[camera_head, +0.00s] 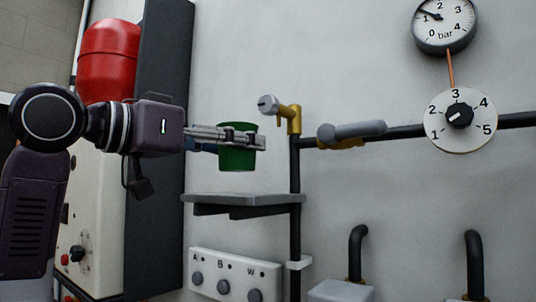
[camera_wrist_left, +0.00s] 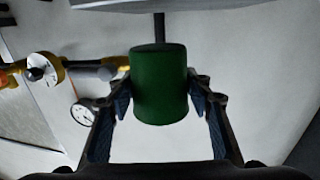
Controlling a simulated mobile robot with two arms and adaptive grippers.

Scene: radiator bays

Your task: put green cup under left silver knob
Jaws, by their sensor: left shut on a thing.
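The green cup (camera_head: 238,158) is held upright in the air, clear above the grey shelf. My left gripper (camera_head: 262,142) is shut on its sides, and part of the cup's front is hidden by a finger. The cup also shows between both fingers in the left wrist view (camera_wrist_left: 159,88). The silver knob (camera_head: 268,105) sits on a brass valve (camera_head: 292,114) on the wall, a little above and right of the cup. My right gripper is not in either view.
The grey wall shelf (camera_head: 245,199) is below the cup. A black pipe (camera_head: 295,225) runs down at its right end, and a yellow valve with a grey lever (camera_head: 352,130) is further right. A panel with knobs (camera_head: 236,272) is under the shelf. A red tank (camera_head: 108,60) stands left.

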